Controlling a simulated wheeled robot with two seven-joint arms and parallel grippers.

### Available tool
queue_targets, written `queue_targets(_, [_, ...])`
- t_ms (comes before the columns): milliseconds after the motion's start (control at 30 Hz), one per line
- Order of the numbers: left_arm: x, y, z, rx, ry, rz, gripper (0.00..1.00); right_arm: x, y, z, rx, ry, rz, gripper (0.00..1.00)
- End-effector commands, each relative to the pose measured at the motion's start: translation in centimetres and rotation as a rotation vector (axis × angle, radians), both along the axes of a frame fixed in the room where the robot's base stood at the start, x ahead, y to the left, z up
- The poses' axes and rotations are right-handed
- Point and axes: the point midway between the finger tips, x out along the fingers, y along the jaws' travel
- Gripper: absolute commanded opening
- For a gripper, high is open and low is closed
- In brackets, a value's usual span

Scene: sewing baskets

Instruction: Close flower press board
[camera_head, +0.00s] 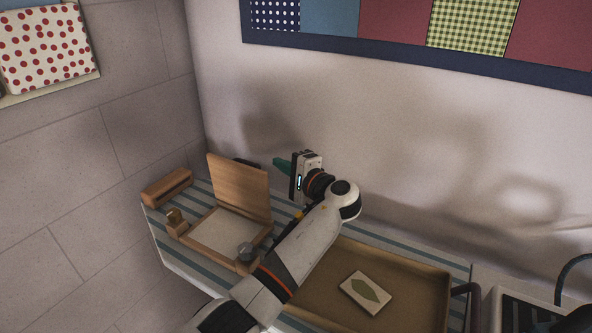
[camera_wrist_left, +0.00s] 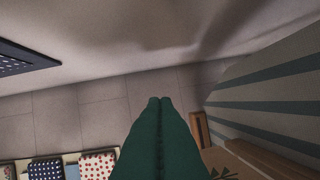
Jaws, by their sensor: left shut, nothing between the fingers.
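The flower press stands on the striped surface at the left in the head view. Its wooden board (camera_head: 238,188) is raised, leaning slightly back from upright, at the far edge of the base. A pale sheet (camera_head: 222,232) lies in the open base. My left gripper (camera_head: 279,163) is shut and empty, with its green fingers to the right of the raised board, near its top edge in the picture. I cannot tell whether they touch the board. The shut green fingers (camera_wrist_left: 158,104) fill the middle of the left wrist view. My right gripper is in neither view.
A wooden block (camera_head: 167,188) lies left of the press. A grey knob (camera_head: 245,252) sits at its front right corner. A brown tray (camera_head: 408,302) holding a leaf card (camera_head: 366,293) stands right of my left arm. The wall is close behind.

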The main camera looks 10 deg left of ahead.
Motion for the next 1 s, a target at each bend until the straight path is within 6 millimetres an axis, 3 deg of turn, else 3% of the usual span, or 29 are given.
queue_targets(67, [1.0, 1.4, 0.1, 0.003, 0.001, 0.004, 0.0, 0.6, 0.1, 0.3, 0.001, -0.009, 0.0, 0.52])
queue_targets(267, [-1.0, 2.0, 0.4, 0.0, 0.0, -0.001, 0.0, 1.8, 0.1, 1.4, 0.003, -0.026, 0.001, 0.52])
queue_targets(533, [-2.6, 2.5, 0.6, 0.001, 0.001, 0.0, 0.0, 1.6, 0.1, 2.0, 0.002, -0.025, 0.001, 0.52])
queue_targets(1000, [-2.8, 2.7, 0.5, -0.002, -0.005, 0.0, 0.0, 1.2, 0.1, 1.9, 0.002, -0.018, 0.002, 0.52])
